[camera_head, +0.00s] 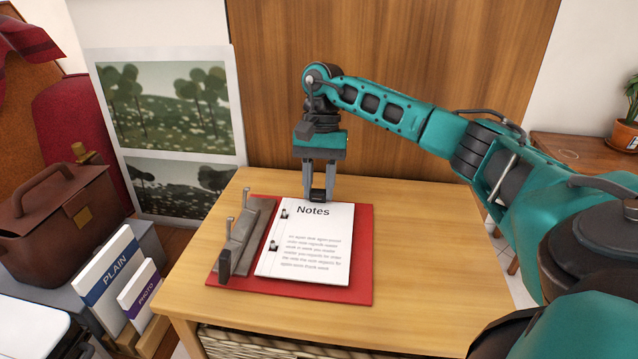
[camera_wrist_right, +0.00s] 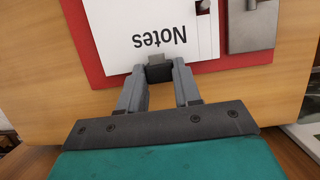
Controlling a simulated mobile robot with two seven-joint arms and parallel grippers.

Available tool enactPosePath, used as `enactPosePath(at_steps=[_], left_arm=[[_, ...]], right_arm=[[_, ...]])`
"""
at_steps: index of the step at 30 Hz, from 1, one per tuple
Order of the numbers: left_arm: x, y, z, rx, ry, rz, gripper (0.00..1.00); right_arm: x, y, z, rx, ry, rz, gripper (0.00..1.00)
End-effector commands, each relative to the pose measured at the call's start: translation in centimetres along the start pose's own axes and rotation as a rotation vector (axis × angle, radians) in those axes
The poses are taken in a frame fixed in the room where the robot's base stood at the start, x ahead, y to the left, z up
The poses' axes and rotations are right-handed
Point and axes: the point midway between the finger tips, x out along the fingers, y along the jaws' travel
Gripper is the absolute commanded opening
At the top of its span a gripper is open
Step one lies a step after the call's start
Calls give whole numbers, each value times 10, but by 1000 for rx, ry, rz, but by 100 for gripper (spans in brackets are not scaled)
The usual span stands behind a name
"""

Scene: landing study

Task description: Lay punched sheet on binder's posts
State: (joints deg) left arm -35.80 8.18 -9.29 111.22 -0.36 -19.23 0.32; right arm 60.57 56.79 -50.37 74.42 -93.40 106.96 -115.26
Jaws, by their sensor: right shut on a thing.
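The white punched sheet (camera_head: 315,236), headed "Notes", is over the red binder (camera_head: 362,286), right of its grey metal post bar (camera_head: 251,232). Two upright posts stand on the bar, clear of the sheet. Dark marks show at the two hole positions along the sheet's left edge. I cannot tell whether the sheet touches the cover. My right gripper (camera_head: 319,196) is at the sheet's far edge, shut on a small black tab there. In the wrist view the tab (camera_wrist_right: 160,72) sits between the fingers against the sheet (camera_wrist_right: 150,32). My left gripper is out of view.
The wooden desk (camera_head: 420,260) is bare right of the binder. A wood panel rises behind it. At the left are a brown leather bag (camera_head: 68,215), a "PLAIN" box (camera_head: 108,275), a "PHOTO" box (camera_head: 141,292) and landscape pictures (camera_head: 165,105). A potted plant (camera_head: 625,130) stands far right.

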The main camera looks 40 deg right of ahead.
Motion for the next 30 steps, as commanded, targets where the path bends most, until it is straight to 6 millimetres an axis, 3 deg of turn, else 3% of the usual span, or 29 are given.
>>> enactPosePath(at_steps=[6, 7, 16, 21, 25, 30], left_arm=[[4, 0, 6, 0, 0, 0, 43], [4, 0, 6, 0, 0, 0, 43], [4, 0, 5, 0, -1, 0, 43], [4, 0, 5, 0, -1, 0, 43], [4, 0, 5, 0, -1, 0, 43], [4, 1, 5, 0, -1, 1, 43]], right_arm=[[10, 0, -3, 0, 0, 0, 0], [9, 0, -3, 0, 0, 0, 34], [8, 0, -2, 0, 0, 0, 63], [8, 0, -2, 0, 0, 0, 63], [8, 0, -3, 0, 0, 0, 75], [8, 0, -2, 0, 0, 0, 75]])
